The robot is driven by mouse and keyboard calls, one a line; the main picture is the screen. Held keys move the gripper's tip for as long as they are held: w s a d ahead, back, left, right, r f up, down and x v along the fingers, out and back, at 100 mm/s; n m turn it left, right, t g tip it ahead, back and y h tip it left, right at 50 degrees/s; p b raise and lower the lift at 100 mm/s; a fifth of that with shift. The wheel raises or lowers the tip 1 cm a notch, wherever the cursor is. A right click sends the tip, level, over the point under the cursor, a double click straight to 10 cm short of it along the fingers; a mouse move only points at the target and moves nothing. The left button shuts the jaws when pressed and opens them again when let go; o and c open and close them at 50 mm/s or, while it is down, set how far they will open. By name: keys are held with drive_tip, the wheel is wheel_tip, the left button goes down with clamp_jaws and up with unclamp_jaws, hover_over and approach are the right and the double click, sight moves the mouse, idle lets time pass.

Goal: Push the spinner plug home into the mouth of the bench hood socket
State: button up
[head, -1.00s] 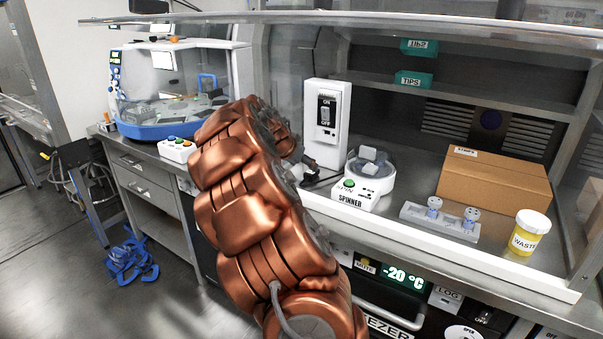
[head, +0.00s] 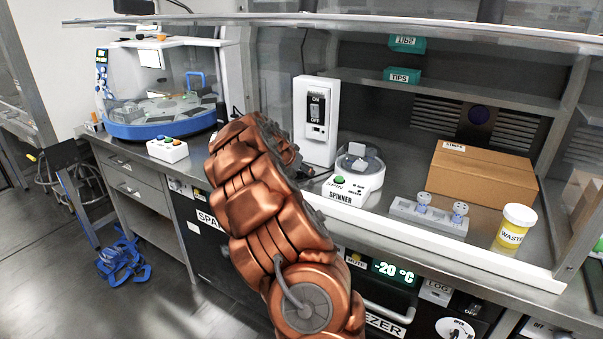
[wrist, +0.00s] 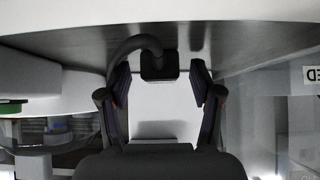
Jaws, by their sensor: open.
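The spinner plug (wrist: 158,66) is a black block with a thick dark cable curving off to its left in the wrist view. It sits between the fingertips of my gripper (wrist: 160,74), which is open, with a visible gap on each side. In the head view my copper arm hides the gripper and the plug. A white wall box (head: 316,118) with an ON/OFF switch stands at the hood's left side, just beyond the arm's end; I take it for the bench hood socket. I cannot tell whether the plug is in its mouth. The white spinner (head: 352,188) stands right of it.
A grey rack (head: 428,217), a yellow waste jar (head: 514,226) and a cardboard box (head: 482,175) stand to the right on the bench. A white button box (head: 167,149) is to the left. The hood's glass sash (head: 420,22) hangs above.

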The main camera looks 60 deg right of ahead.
drive_tip(key=shift+c, duration=0.4)
clamp_jaws()
drive_tip(key=shift+r, duration=0.1)
